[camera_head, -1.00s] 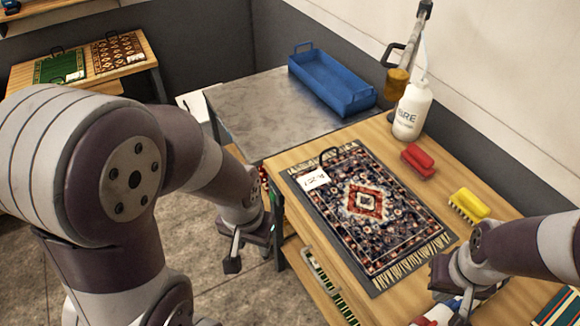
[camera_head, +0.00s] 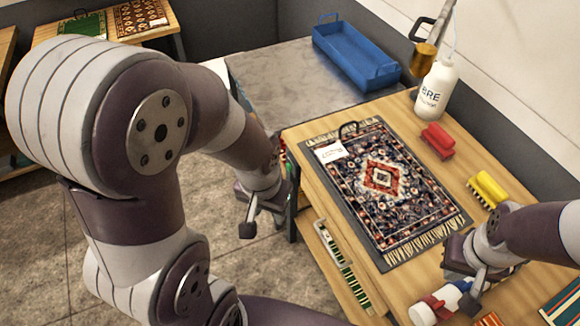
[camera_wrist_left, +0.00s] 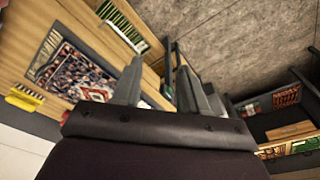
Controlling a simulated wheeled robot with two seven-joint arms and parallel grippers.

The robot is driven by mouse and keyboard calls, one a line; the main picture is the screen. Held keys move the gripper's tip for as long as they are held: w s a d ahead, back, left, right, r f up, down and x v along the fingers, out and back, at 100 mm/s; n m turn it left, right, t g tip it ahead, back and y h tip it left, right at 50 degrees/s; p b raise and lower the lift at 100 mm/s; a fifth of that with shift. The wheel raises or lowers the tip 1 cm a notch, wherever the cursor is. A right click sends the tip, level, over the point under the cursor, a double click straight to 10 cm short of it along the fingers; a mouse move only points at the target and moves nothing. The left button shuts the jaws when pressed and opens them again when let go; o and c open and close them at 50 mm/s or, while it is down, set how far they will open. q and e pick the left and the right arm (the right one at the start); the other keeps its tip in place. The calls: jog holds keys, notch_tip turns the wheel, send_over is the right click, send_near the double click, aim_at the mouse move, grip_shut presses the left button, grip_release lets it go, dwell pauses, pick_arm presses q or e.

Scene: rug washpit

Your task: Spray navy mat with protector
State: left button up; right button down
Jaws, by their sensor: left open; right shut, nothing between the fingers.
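The navy mat (camera_head: 385,195), a patterned rug with a red and cream medallion, fringes and a white tag, lies flat on the wooden table. It also shows in the left wrist view (camera_wrist_left: 68,80). My left gripper (camera_head: 262,212) is open and empty, off the table's left edge; its fingers (camera_wrist_left: 158,92) show in the wrist view. My right gripper (camera_head: 478,290) is shut with nothing held, low over the table's front right. Beside it lies a small red, white and blue bottle (camera_head: 438,303), partly hidden. A white bottle (camera_head: 434,95), lettering partly readable, stands at the back.
A red brush (camera_head: 437,142) and a yellow brush (camera_head: 487,188) lie right of the mat. A blue tray (camera_head: 355,55) rests on the grey metal table (camera_head: 270,85). A brass-coloured tool (camera_head: 424,60) is near the wall. Another table with rugs stands far left.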

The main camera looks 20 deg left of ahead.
dwell(0.4)
pick_arm(q)
grip_shut()
dwell(1.6)
